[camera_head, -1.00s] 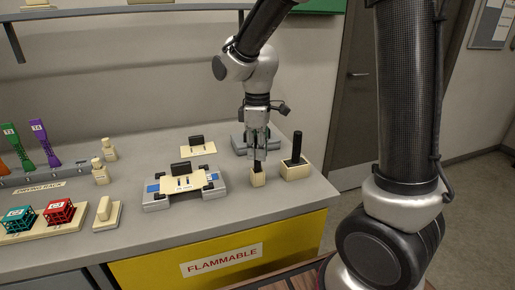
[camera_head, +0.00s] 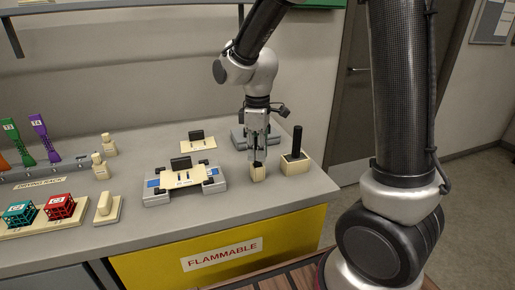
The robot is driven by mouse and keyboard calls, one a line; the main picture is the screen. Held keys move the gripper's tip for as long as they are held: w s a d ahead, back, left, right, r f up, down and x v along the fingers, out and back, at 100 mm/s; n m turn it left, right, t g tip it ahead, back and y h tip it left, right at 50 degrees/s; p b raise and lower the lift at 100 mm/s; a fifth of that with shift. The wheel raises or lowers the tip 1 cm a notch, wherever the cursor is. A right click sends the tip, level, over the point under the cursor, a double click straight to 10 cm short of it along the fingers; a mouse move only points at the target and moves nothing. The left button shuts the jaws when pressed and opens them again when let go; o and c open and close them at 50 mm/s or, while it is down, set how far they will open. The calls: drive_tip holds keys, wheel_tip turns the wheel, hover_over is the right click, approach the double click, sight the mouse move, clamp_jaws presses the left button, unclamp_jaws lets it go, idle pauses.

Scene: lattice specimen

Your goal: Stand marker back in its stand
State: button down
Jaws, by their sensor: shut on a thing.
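My gripper (camera_head: 258,156) is at the right part of the grey bench, pointing down over a small cream stand (camera_head: 258,175). It is shut on a dark marker (camera_head: 258,163), of which only a short dark part shows between the fingertips and the stand's top. The marker looks upright, with its lower end in or at the stand's opening; how deep it sits is hidden. The stand is upright on the bench.
Close on the right, a black upright cylinder (camera_head: 297,140) stands in a larger cream block (camera_head: 295,165). A grey-blue fixture (camera_head: 185,187) lies to the left. A grey device (camera_head: 239,138) is behind my gripper. The bench's front edge is near.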

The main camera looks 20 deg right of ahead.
drive_tip(key=shift+f, duration=0.25)
drive_tip(key=c, duration=0.9)
unclamp_jaws()
drive_tip(key=shift+r, duration=2.55)
wheel_tip(320, 180, up, 12)
drive_tip(key=shift+w, duration=0.1)
